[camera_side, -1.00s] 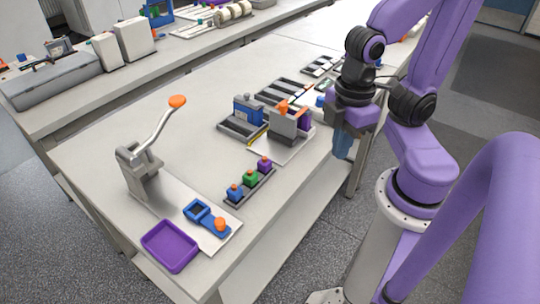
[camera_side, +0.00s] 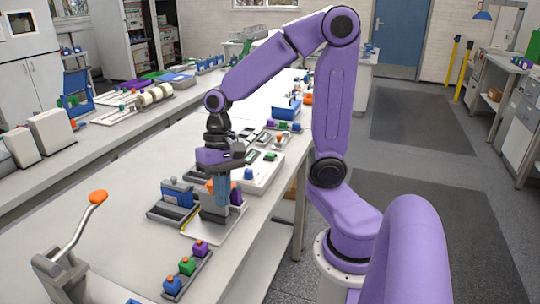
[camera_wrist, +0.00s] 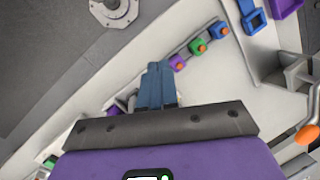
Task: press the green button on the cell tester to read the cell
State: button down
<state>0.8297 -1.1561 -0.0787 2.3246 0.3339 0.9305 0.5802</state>
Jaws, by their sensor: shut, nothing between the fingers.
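A pale unit (camera_side: 262,178) with a small dark screen, a green button-like part (camera_side: 270,156) and a blue knob stands on the bench behind my gripper in the side view; it looks like the cell tester. My gripper (camera_side: 221,203) points down with its blue fingers together and empty. It is in front of the unit, over or beside a grey fixture with an orange part; the exact gap cannot be told. In the wrist view the closed fingers (camera_wrist: 158,66) show. A green part (camera_wrist: 50,162) sits at the lower left edge there; I cannot tell whether it is the button.
A row of purple, green and blue cells with orange tops (camera_side: 187,266) stands at the near front. A lever press with an orange knob (camera_side: 98,196) is at left. A blue box on a grey base (camera_side: 177,194) is close to my gripper.

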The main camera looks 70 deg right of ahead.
jog(key=w+d+m+t+y, duration=0.2)
jog(key=w+d+m, duration=0.6)
jog(key=m, duration=0.4)
jog(key=m+t+h, duration=0.4)
jog(key=m+t, duration=0.4)
jog(key=m, duration=1.9)
send_over(273, 154)
jog(key=shift+f, duration=0.2)
jog(key=shift+f, duration=0.1)
jog(key=shift+f, duration=4.3)
jog(key=shift+f, duration=0.15)
jog(key=shift+f, duration=0.3)
